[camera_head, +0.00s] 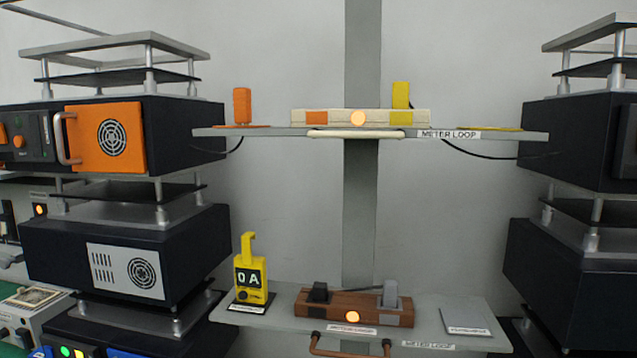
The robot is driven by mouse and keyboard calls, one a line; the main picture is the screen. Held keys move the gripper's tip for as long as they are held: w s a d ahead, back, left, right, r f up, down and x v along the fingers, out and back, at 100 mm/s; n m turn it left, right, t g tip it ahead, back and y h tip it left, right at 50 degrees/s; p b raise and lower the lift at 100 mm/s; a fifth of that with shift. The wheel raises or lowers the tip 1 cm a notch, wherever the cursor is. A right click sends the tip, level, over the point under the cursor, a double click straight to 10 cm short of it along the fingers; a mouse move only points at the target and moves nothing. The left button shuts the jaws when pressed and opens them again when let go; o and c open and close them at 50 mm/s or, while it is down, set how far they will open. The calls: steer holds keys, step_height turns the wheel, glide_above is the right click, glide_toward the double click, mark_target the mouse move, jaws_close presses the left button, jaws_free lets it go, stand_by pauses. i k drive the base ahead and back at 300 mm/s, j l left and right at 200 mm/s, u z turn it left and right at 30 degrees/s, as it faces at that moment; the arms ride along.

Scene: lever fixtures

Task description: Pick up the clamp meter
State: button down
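The clamp meter (251,276) is a yellow handheld device with a dark display reading "0 A" and a hooked jaw at its top. It stands upright at the left end of the lower shelf, on a small dark pad with a label. Its front faces me. No gripper or arm part shows in this view, so nothing is seen touching the meter.
The lower shelf (420,322) also bears a brown lever block (377,308) with a lit orange lamp, and a labelled pad (467,322) at right. A rail handle (350,348) juts from its front. The upper shelf (275,131) overhangs. Dark equipment stacks (62,249) flank both sides.

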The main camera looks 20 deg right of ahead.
mark_target(249, 272)
steer(key=u, duration=0.3)
steer(key=i+l+u, duration=0.1)
steer(key=u, duration=0.4)
steer(key=l+u, duration=0.45)
steer(key=i+l+u, duration=0.1)
steer(key=u, duration=0.4)
steer(key=l, duration=0.65)
